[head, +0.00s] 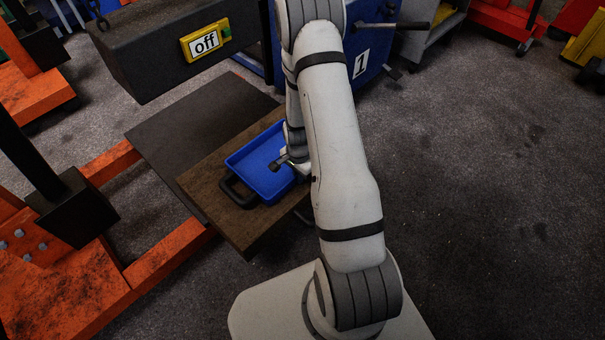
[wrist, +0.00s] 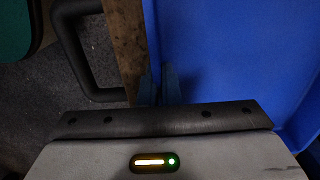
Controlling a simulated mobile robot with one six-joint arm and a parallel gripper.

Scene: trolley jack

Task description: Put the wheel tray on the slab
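The blue wheel tray (head: 268,170) is a shallow rectangular tray with black handles. It appears to lie level on a brown board (head: 207,184), possibly the slab, though I cannot tell if it touches. The board overlaps a dark grey plate (head: 180,125). My gripper (head: 283,163) is at the tray's right side in the head view, mostly hidden by my arm. In the wrist view my gripper's fingers (wrist: 160,87) are close together at the rim of the tray (wrist: 230,60). I cannot tell whether they pinch it. A black handle (wrist: 72,60) shows left of them.
An orange jack frame (head: 165,262) stands at the left with a black post (head: 75,203). A dark beam with a yellow "off" sign (head: 206,42) overhangs behind the plate. A blue cabinet marked 1 (head: 372,62) stands behind my arm. The floor at right is clear.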

